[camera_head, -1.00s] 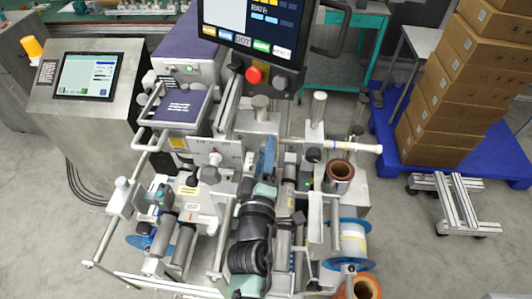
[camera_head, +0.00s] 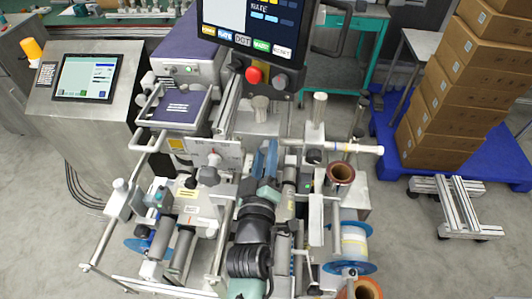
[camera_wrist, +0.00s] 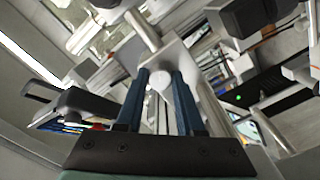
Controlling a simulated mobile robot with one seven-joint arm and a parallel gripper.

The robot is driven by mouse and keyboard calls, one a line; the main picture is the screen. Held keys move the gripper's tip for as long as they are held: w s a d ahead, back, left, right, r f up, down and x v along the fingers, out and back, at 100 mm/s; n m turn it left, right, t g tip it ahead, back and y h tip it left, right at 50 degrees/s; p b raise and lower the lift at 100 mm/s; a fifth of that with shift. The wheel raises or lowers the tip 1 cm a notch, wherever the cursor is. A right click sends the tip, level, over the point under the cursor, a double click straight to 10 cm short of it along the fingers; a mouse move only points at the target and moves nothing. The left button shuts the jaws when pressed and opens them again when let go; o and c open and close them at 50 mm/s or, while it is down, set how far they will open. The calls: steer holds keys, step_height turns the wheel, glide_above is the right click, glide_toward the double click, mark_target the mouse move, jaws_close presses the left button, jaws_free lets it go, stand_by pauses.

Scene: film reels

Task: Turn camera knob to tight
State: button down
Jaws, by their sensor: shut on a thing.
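My gripper (camera_head: 266,151) has two long blue fingers. In the camera_wrist view, its fingers (camera_wrist: 160,85) stand on both sides of a small pale round knob (camera_wrist: 158,79) in front of a light grey block (camera_wrist: 170,58). The fingers are shut on this knob. In the camera_head view, my gripper reaches into the middle of the machine, away from me. The gripped knob is hidden there by the fingers and my wrist. Its setting, tight or loose, cannot be read.
A monitor (camera_head: 258,25) with a red button hangs over the back of the machine. A grey knob (camera_head: 209,176) stands left of my gripper. A copper-coloured roll (camera_head: 340,173) and a blue-flanged reel (camera_head: 350,242) are at the right. Metal rods and rollers crowd around.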

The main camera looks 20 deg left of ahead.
steer(key=c, duration=0.5)
jaws_free()
steer(key=b+v, duration=0.2)
steer(key=v, duration=1.1)
